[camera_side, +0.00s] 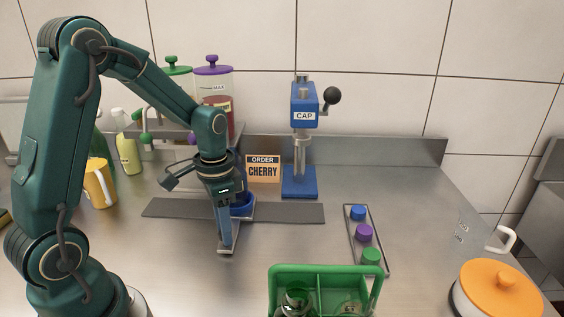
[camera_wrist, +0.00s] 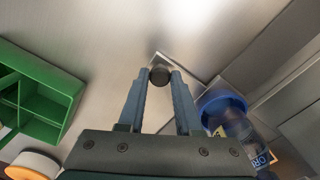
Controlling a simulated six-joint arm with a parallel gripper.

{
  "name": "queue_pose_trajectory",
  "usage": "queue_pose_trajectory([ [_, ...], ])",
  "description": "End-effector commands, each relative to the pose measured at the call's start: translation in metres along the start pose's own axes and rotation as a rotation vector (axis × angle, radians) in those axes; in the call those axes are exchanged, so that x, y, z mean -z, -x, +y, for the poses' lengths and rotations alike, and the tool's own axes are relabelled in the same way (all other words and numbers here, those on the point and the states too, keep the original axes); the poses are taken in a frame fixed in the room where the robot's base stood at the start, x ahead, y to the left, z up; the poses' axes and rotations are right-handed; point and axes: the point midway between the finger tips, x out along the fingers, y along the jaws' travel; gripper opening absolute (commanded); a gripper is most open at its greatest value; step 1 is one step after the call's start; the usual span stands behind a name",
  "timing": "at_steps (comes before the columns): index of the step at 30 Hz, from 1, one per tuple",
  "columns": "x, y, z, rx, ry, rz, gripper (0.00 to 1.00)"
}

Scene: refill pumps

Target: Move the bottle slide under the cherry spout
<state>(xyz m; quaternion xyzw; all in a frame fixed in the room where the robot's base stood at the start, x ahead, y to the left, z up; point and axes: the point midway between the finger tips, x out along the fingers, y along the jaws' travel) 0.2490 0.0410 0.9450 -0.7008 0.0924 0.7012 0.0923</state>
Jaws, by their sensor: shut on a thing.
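The bottle slide is a metal plate with a blue ring (camera_side: 241,208) on a dark rail (camera_side: 290,212); its front handle plate (camera_side: 227,249) points toward the camera. My gripper (camera_wrist: 160,77) is shut on the slide's dark knob (camera_wrist: 160,75). The blue ring is beside the fingers in the wrist view (camera_wrist: 222,101), and a clear bottle-like shape (camera_wrist: 240,127) seems to stand in it. Behind my arm are dispensers with a green lid (camera_side: 177,69) and a purple lid (camera_side: 212,69); one holds dark red liquid (camera_side: 218,103). My arm hides part of them, and I cannot tell which spout is cherry.
An order card reading CHERRY (camera_side: 263,168) stands behind the rail, left of the blue CAP press (camera_side: 304,118). A tray (camera_side: 381,262) of coloured caps, a green crate (camera_side: 324,273) and an orange-lidded pot (camera_side: 497,287) are to the right. A yellow mug (camera_side: 99,183) is left.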

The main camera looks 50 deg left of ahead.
Motion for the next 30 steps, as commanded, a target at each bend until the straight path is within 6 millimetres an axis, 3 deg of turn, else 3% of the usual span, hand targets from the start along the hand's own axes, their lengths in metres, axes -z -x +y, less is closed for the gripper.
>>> queue_pose_trajectory([
  [30, -0.046, 0.001, -0.027, 0.002, 0.001, 0.003, 0.0],
])
